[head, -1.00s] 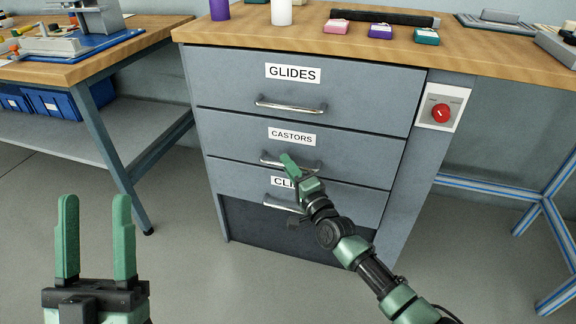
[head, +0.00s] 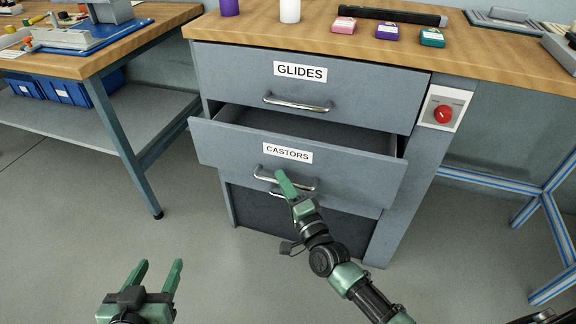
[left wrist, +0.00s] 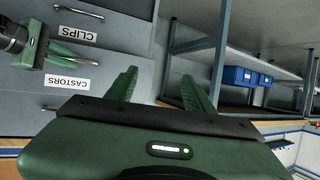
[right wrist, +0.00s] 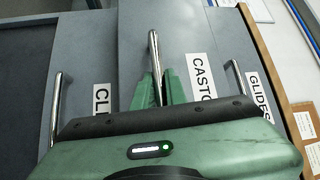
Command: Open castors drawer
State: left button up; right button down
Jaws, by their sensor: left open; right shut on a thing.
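The castors drawer (head: 340,158) is grey with a white "CASTORS" label and stands pulled partway out of the cabinet. Its inside shows as a grey, empty-looking strip behind the front. My right gripper (head: 284,180) is shut on the castors drawer's metal handle (head: 262,176). In the right wrist view the fingers (right wrist: 158,90) close around the handle bar (right wrist: 154,60) beside the label. My left gripper (head: 155,272) is open and empty, low at the left, away from the cabinet. The left wrist view shows its spread fingers (left wrist: 165,88).
The closed glides drawer (head: 310,88) is above. The clips drawer, labelled in the left wrist view (left wrist: 80,28), is mostly hidden below the castors drawer. A red knob (head: 443,114) is right of the drawers. A bench leg (head: 125,150) stands left. The floor in front is clear.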

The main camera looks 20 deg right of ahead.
jog(key=s+a+p, duration=0.5)
jog(key=s+a, duration=0.6)
jog(key=s, duration=0.5)
jog(key=shift+s, duration=0.15)
jog(key=c, duration=1.5)
grip_release()
pick_arm(q)
jog(key=s+a+f+g+y, duration=0.1)
jog(key=s+a+f+g, duration=0.1)
jog(key=s+f+g, duration=0.2)
jog(key=s+a+f+g+y, duration=0.1)
jog(key=s+a+f+g, duration=0.2)
jog(key=s, duration=0.8)
jog(key=shift+f+n+g+y, duration=0.3)
jog(key=shift+f+g, duration=0.15)
jog(key=shift+g, duration=0.75)
pick_arm(e)
jog(key=shift+o, duration=0.2)
pick_arm(q)
jog(key=shift+a, duration=0.1)
jog(key=shift+w+f+p, duration=0.3)
jog(key=shift+w+f, duration=0.15)
jog(key=shift+f, duration=0.25)
pick_arm(e)
jog(key=v, duration=0.8)
